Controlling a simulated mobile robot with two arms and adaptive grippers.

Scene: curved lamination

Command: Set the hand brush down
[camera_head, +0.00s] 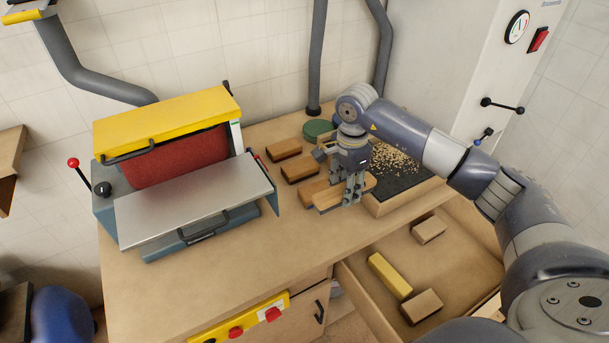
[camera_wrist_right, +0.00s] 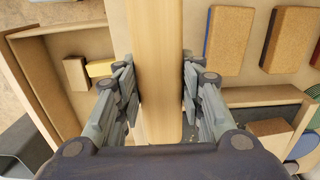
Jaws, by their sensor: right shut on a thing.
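The hand brush (camera_head: 328,199) is a long, pale wooden piece at the right part of the bench top. My right gripper (camera_head: 353,188) points down and is shut on it, with fingers on both sides. In the right wrist view, the brush (camera_wrist_right: 156,65) runs lengthwise between the fingers of the gripper (camera_wrist_right: 160,100). Its bristles do not show. It lies at or just above the bench top (camera_head: 265,245); I cannot tell whether it touches. My left gripper is not in view.
Several brown blocks (camera_head: 299,169) lie just left of the brush, near a green disc (camera_head: 318,128). A dark-bottomed tray (camera_head: 408,190) with wood shavings is at the right. A machine (camera_head: 185,195) fills the left. An open drawer (camera_head: 385,250) below holds a yellow block (camera_head: 390,275) and wooden blocks.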

